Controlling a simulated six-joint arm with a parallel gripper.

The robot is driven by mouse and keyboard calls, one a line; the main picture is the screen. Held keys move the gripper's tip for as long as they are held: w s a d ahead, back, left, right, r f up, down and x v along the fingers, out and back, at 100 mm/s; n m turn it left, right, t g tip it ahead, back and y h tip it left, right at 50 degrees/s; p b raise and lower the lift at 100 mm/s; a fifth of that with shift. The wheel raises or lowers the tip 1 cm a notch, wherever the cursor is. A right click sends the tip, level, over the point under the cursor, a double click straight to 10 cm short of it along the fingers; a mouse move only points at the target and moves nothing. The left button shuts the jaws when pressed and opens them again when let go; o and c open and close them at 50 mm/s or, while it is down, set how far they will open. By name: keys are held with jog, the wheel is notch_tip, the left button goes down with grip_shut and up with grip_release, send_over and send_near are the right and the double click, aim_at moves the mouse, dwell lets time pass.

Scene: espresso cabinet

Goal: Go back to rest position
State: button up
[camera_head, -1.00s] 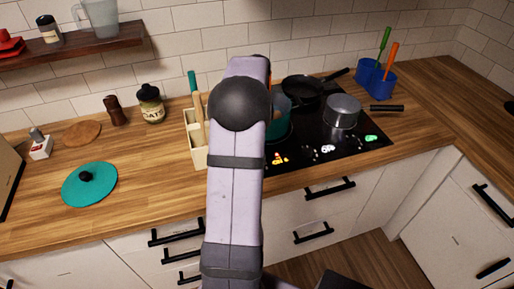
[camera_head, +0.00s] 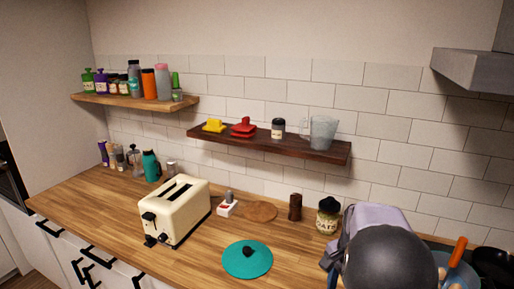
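My arm fills the lower right of the view, with its dark round joint in front of the stove end of the counter. My gripper is not visible; it is out of frame or hidden behind the arm. A teal lid (camera_head: 247,260) with a black knob lies flat on the wooden counter (camera_head: 110,205), left of my arm. A pot with an orange handle (camera_head: 458,251) shows partly at the right, just beyond the arm.
A cream toaster (camera_head: 176,211) stands left of the lid. An oat jar (camera_head: 328,217), a pepper mill (camera_head: 295,207) and a round wooden board (camera_head: 261,211) stand or lie along the back. A dark shelf (camera_head: 270,142) and a range hood (camera_head: 470,70) are above.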

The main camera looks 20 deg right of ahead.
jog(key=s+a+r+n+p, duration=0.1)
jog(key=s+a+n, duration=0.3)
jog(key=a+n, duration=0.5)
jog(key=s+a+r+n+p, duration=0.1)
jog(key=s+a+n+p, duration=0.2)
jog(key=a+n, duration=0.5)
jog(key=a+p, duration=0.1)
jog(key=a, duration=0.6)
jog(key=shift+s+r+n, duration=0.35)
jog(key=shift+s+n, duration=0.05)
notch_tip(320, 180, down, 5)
jog(key=b, duration=0.4)
jog(key=shift+b, duration=0.3)
dwell(4.2)
